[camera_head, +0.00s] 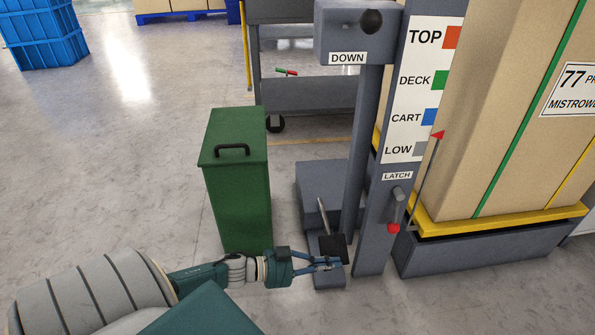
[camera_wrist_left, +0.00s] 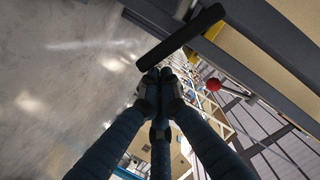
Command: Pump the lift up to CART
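The lift post (camera_head: 374,225) carries a scale with TOP, DECK, CART and LOW marks. The red pointer (camera_head: 437,135) sits between the blue CART square (camera_head: 430,117) and the grey LOW square (camera_head: 420,149). A black pump pedal (camera_head: 333,247) is low at the foot of the post; it shows as a dark bar in the left wrist view (camera_wrist_left: 182,38). My left gripper (camera_head: 328,264) is at the pedal; its fingertips (camera_wrist_left: 160,77) are together just by the bar. I cannot tell whether they touch it. My right gripper is not in view.
The lift's yellow-edged platform (camera_head: 480,222) bears a tall carton (camera_head: 490,100). A LATCH lever with a red knob (camera_head: 394,228) and a DOWN box with a black knob (camera_head: 371,22) are on the post. A green bin (camera_head: 234,190) stands left of the pedal. A grey cart (camera_head: 310,95) stands behind.

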